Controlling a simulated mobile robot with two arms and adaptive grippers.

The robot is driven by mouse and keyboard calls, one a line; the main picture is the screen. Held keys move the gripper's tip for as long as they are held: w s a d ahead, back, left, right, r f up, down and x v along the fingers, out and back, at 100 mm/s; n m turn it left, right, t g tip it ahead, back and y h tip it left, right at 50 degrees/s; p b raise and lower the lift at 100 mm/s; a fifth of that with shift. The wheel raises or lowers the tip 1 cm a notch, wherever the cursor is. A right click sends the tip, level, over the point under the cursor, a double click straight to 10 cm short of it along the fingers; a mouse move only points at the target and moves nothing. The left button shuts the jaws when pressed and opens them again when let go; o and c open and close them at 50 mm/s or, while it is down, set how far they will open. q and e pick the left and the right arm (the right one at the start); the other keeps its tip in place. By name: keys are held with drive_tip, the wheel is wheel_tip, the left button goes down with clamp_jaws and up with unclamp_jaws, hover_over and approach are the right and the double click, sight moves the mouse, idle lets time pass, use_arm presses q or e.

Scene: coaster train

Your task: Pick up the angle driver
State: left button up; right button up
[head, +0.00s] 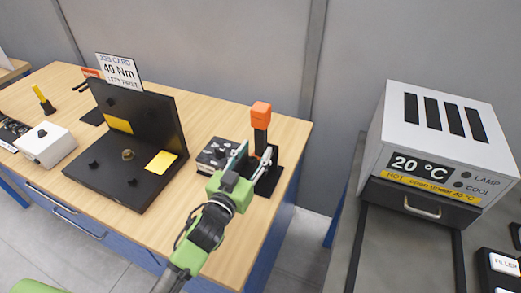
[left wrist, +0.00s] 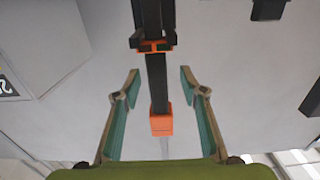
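The angle driver, seemingly the upright black tool with an orange block on top (head: 261,115), stands in a black holder (head: 268,180) at the right end of the wooden bench. My left gripper (head: 252,161) is at this tool, below its orange top. In the left wrist view the tool's black shaft (left wrist: 157,82) and orange end run between the two teal-padded fingers of the left gripper (left wrist: 158,82). The fingers are open, with a visible gap on each side of the shaft. My right gripper is not in view.
A black tilted panel and base (head: 165,120) with a "40 Nm" card (head: 118,70) stands left on the bench (head: 215,115). A small black box (head: 214,155) sits beside the gripper. A white box (head: 47,145) is far left. A grey oven reading 20 °C (head: 440,130) stands right.

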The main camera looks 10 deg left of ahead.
sight(258, 148)
use_arm(q)
drive_tip(key=shift+w+d+f+p, duration=0.1)
drive_tip(key=shift+w+d+p, duration=0.15)
drive_tip(key=shift+w, duration=0.7)
drive_tip(key=shift+w+d+f+p, duration=0.15)
drive_tip(key=shift+w+d, duration=0.2)
drive_tip(key=shift+w, duration=0.6)
drive_tip(key=shift+s+r, duration=0.1)
drive_tip(key=shift+c, duration=0.4)
clamp_jaws()
drive_tip(key=shift+r, duration=0.3)
